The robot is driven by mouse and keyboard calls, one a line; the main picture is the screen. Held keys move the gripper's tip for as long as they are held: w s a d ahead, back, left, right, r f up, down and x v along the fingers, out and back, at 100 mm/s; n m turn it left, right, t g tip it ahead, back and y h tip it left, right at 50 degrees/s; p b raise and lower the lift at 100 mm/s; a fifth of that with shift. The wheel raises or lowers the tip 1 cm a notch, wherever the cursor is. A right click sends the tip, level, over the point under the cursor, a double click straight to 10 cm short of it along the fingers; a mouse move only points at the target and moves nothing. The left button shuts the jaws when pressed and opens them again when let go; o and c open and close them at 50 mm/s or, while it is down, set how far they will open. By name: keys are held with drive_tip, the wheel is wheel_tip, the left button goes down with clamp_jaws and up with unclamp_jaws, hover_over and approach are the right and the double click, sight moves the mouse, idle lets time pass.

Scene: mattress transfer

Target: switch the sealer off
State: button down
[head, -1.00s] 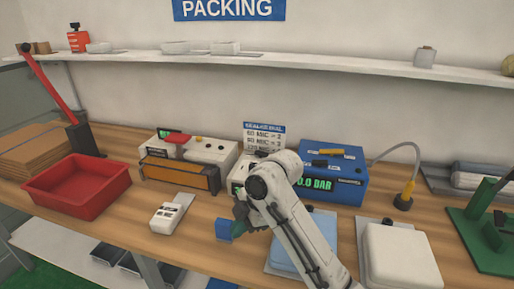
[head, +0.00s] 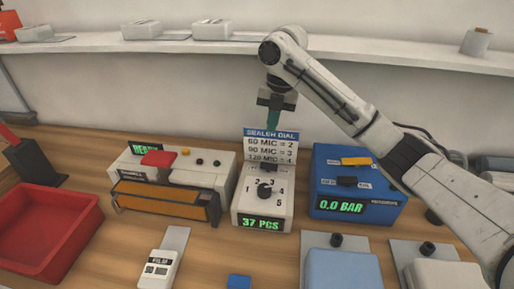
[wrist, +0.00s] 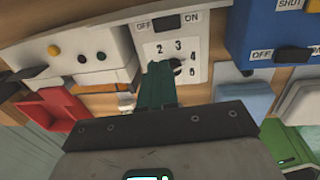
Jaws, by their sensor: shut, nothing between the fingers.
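The sealer dial box (head: 243,205) is white, with a black dial knob (head: 264,191), numbers and a green "37 PCS" display. Behind it stands a "SEALER DIAL" sign (head: 271,145). In the wrist view, a black switch (wrist: 166,23) sits between the words OFF and ON on the box top. Left of the box, a white machine (head: 210,158) has a "READY" display, a red block and an orange front bar. My gripper (head: 273,125), with green fingers, is shut and empty. It hangs above the dial box; in the wrist view the fingers (wrist: 158,85) partly cover the dial face.
A blue "0.0 BAR" box (head: 328,177) stands right of the dial box. A red tray (head: 88,218) is at left, and a small white handheld device (head: 157,268) and a blue block (head: 239,282) are in front. A shelf (head: 180,45) runs behind my arm.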

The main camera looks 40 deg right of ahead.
sight(264, 166)
drive_tip(key=shift+w+d+r, duration=0.15)
drive_tip(key=shift+w+d, duration=0.1)
drive_tip(key=shift+d, duration=0.1)
drive_tip(key=f, duration=0.4)
drive_tip(key=f+p, duration=0.1)
drive_tip(key=f, duration=0.3)
drive_tip(key=w+a+f+p, duration=0.1)
drive_tip(key=f, duration=0.4)
drive_tip(key=shift+w+f, duration=0.1)
drive_tip(key=shift+a+f, duration=0.1)
drive_tip(key=shift+f, duration=0.3)
